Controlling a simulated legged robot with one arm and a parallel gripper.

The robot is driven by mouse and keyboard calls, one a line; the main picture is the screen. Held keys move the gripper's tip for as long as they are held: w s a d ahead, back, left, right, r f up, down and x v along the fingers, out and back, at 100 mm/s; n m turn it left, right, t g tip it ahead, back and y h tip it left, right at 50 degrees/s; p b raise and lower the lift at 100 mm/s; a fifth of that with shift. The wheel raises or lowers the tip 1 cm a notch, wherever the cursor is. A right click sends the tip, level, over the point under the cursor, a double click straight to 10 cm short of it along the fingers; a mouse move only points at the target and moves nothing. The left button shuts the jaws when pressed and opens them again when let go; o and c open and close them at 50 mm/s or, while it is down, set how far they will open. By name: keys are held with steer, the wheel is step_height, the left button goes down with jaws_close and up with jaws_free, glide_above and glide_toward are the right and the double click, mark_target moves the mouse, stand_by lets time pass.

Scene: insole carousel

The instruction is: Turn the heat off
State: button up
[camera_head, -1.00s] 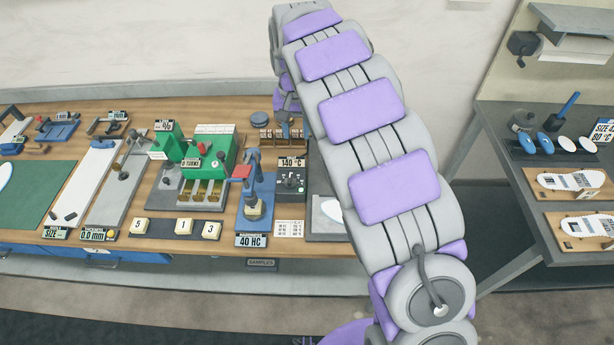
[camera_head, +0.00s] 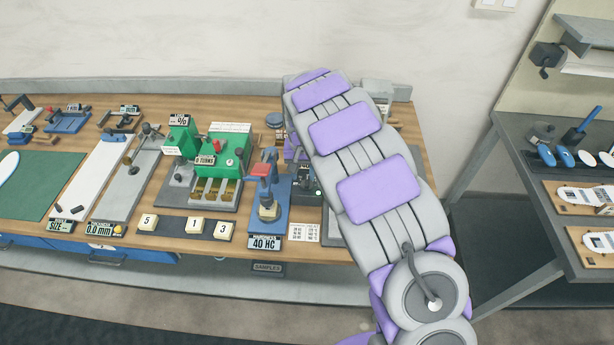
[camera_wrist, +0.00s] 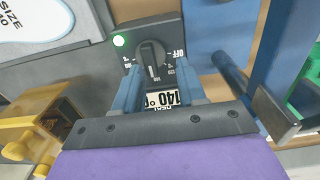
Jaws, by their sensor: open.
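A dark heat control box (camera_wrist: 162,28) lies ahead of my gripper in the wrist view. A white line on the knob points down in the picture, away from OFF. Contact cannot be told.
A blue press (camera_head: 267,205) marked 40 HC stands close on the box's left in the head view; its blue post (camera_wrist: 232,75) is near my right finger. A green machine (camera_head: 222,160) stands further left. A brass-coloured fixture (camera_wrist: 30,120) is at left in the wrist view.

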steer(key=shift+a+f, duration=0.4)
steer(key=shift+f, duration=0.3)
steer(key=shift+d, duration=1.55)
steer(key=shift+a, duration=1.05)
steer(key=c, duration=0.6)
steer(key=shift+c, duration=0.5)
steer(key=shift+d, duration=0.55)
jaws_close()
steer(key=shift+a, duration=0.1)
